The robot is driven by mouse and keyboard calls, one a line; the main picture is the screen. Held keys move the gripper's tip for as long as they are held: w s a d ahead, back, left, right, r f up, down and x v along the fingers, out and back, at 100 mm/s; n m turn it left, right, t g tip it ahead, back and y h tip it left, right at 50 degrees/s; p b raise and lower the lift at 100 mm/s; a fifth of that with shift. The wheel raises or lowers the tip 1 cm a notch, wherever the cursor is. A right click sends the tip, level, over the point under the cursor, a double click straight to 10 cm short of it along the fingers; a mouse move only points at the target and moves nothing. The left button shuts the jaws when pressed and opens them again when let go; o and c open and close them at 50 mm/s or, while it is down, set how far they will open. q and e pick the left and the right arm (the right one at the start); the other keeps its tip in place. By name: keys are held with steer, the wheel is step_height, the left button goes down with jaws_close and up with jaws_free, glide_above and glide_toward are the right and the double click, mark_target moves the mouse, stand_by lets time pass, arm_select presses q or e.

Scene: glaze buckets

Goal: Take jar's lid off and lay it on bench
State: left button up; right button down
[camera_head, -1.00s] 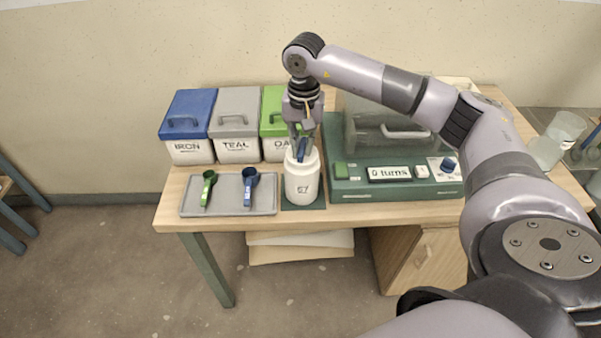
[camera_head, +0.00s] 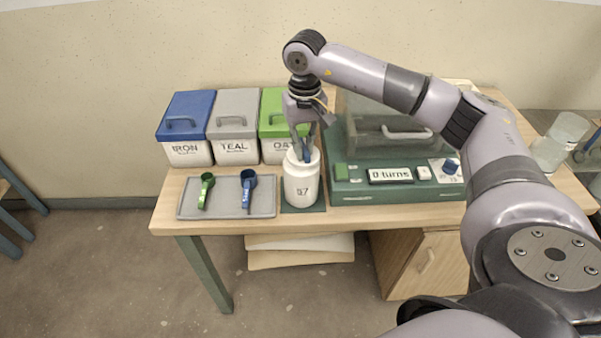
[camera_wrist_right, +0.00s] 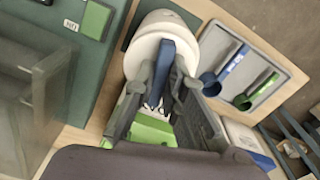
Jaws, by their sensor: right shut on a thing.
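The white jar (camera_head: 302,188), marked 57, stands upright on a dark green mat (camera_head: 319,205) at the bench's front middle. A blue upright grip (camera_head: 307,154) shows at its top, apparently the lid's handle. The lid's rim cannot be told apart from the jar. My right gripper (camera_head: 303,150) points down over the jar top and is shut on the blue grip, which shows between its fingers in the right wrist view (camera_wrist_right: 162,72). The white jar top (camera_wrist_right: 150,45) is just beyond the fingertips. My left gripper is not in view.
A grey tray (camera_head: 225,212) with green (camera_head: 204,190) and blue (camera_head: 248,188) scoops lies left of the jar. Blue-, grey- and green-lidded buckets stand behind. A green machine (camera_head: 345,192) reading 0 turns stands close right. The bench's front strip (camera_head: 165,222) is narrow.

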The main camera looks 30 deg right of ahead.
steer(key=shift+s+f, duration=0.2)
steer(key=shift+f, duration=0.15)
steer(key=shift+w+d+r+p, duration=0.1)
steer(key=shift+w+r+p, duration=0.05)
steer(key=shift+r+p, duration=0.3)
steer(key=shift+w+d+r+p, duration=0.1)
steer(key=shift+w+r+p, duration=0.05)
steer(key=shift+r+p, duration=0.25)
steer(key=shift+a+r+p, duration=0.1)
steer(key=shift+r+p, duration=1.05)
steer(key=shift+r, duration=1)
steer(key=shift+a, duration=0.15)
